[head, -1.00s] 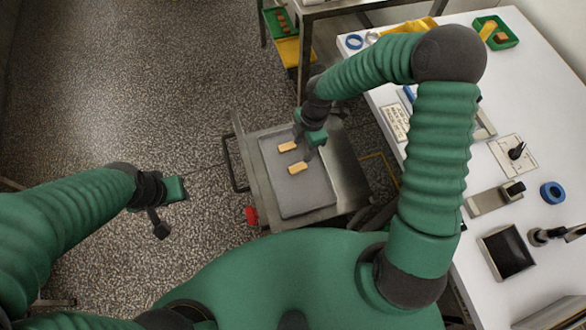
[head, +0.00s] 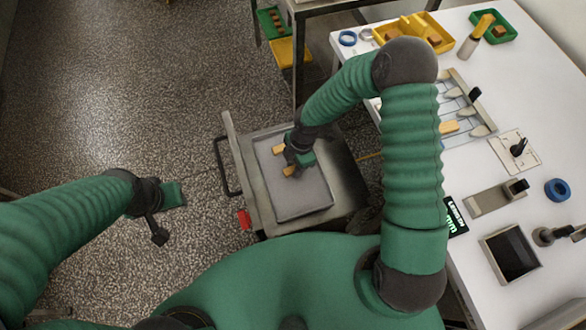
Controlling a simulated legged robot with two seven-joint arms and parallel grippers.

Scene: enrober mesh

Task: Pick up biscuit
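Two tan biscuits lie on a grey tray (head: 305,205) on a metal cart: the upper biscuit (head: 278,149) and the lower biscuit (head: 289,171). My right gripper (head: 291,161) is low over the tray, right at the two biscuits and partly covering them. Its fingers are small and dark, so whether they are apart or closed on a biscuit cannot be told. My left gripper (head: 163,218) hangs over the floor left of the cart, away from the biscuits. Its finger opening is unclear.
A white table (head: 510,80) on the right carries a yellow bin (head: 440,45), a green tray (head: 497,38), a rack (head: 480,120), a blue ring (head: 557,190) and a dark square pan (head: 509,254). The cart has a handle (head: 219,165) on its left. The floor left is open.

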